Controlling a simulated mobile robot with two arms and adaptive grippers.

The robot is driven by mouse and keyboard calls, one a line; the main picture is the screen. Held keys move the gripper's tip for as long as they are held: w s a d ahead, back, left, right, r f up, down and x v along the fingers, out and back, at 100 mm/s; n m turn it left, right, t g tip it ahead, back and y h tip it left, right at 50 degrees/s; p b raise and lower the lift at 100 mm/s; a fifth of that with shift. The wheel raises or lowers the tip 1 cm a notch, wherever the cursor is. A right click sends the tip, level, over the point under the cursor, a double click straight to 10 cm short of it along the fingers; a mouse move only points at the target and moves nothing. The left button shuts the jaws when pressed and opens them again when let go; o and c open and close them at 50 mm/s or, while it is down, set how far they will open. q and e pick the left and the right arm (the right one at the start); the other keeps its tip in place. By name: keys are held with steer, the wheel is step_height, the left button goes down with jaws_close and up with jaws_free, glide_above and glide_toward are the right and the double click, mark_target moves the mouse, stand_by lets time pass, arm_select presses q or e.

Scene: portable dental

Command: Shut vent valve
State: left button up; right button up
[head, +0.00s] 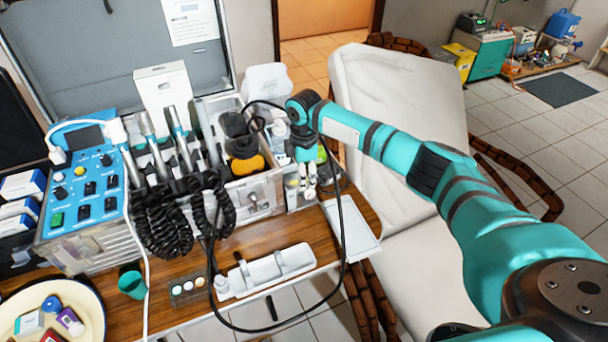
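My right arm reaches in from the right, and its gripper (308,182) points down at the right end of the dental unit (95,258). The gripper is over or beside a small clear compartment (300,203) holding small bottles. Its fingers are small and mixed with the clutter, so I cannot tell whether they are open or touch anything. I cannot pick out the vent valve for certain. A small metal fitting (252,203) sits on the unit's front wall, left of the gripper. A yellow-orange round part (247,165) lies behind it. My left gripper is out of view.
A black cable (343,235) loops around my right gripper and down past the wooden table (180,322). Coiled black hoses (165,225) hang in front of the unit. A white tray (270,270) and green cup (132,284) stand in front. A white chair (395,95) is behind my arm.

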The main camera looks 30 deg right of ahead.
jaws_close()
steer(key=shift+s+a+r+m+p, duration=0.15)
steer(key=shift+m+p, duration=0.25)
steer(key=shift+p, duration=0.55)
steer(key=shift+s+a+m+p, duration=0.45)
steer(key=shift+a+m+p, duration=0.2)
steer(key=shift+m+p, duration=1.95)
steer(key=shift+s+a+m+p, duration=0.4)
steer(key=shift+a+m+p, duration=0.25)
steer(key=shift+m+p, duration=1.9)
steer(key=shift+s+a+m+p, duration=0.45)
steer(key=shift+a+m+p, duration=0.2)
steer(key=shift+m+p, duration=1.95)
